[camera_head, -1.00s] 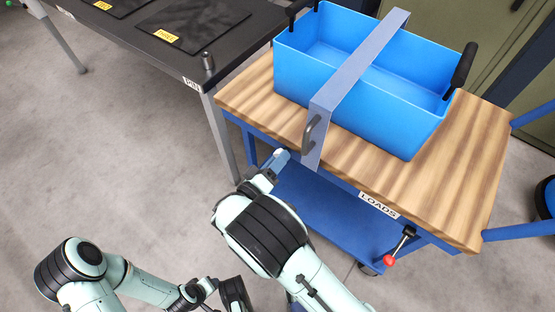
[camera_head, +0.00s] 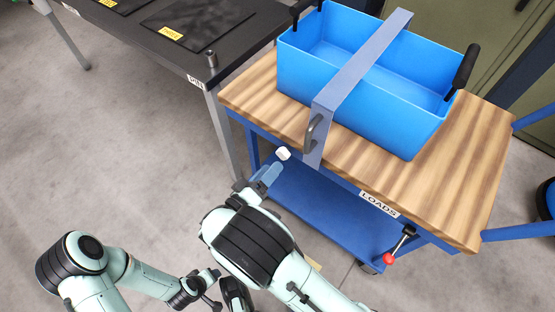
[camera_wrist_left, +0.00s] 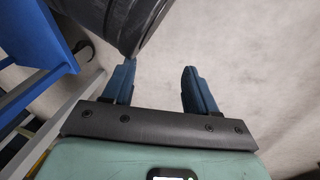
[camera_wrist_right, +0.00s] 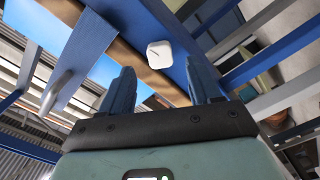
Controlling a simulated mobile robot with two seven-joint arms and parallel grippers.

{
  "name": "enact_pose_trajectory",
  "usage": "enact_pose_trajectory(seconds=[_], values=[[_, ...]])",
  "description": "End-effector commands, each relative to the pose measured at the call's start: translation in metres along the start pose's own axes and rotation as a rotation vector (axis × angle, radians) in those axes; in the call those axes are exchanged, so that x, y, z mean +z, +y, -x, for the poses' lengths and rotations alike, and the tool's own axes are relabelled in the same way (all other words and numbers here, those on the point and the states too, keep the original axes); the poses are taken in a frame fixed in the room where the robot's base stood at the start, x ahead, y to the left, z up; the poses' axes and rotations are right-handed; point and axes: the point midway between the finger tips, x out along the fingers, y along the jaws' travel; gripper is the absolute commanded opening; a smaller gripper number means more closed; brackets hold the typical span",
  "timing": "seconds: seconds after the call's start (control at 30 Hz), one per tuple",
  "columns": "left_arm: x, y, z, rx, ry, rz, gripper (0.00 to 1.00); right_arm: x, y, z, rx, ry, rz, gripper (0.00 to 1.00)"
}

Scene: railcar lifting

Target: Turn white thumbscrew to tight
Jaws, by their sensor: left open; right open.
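The white thumbscrew (camera_head: 283,154) shows at the near left edge of the cart, below the blue-grey strap bar (camera_head: 325,118) that crosses the blue bin (camera_head: 340,85). In the right wrist view the thumbscrew (camera_wrist_right: 160,54) is a rounded white square ahead of the fingertips, between their lines and apart from both. My right gripper (camera_head: 266,174) is just short of the thumbscrew in the head view; its fingers (camera_wrist_right: 160,84) are open and empty. My left gripper (camera_wrist_left: 158,68) is open and empty over bare floor; in the head view its fingers are hard to make out.
The wooden-topped cart (camera_head: 465,180) has a LOADS label (camera_head: 379,204) and a red-knobbed lever (camera_head: 389,258) at its front. A black table (camera_head: 190,60) stands at the upper left. Grey floor (camera_head: 110,160) is clear at left.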

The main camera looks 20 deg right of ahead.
Motion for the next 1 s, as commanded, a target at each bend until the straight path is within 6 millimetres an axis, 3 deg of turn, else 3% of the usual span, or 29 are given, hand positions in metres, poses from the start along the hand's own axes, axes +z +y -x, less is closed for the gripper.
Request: enact_pose_trajectory(seconds=[0.2,0.4,1.0], values=[[-0.012,0.010,0.009,0.017,0.037,-0.009,0.57,-0.001,0.000,0.050,-0.002,0.004,0.000,0.62],[-0.014,0.013,0.012,0.023,0.046,-0.013,0.57,-0.001,0.000,0.075,-0.001,0.001,0.000,0.62],[-0.014,0.013,0.013,0.024,0.046,-0.013,0.57,0.000,0.000,0.082,0.000,0.000,0.000,0.62]])
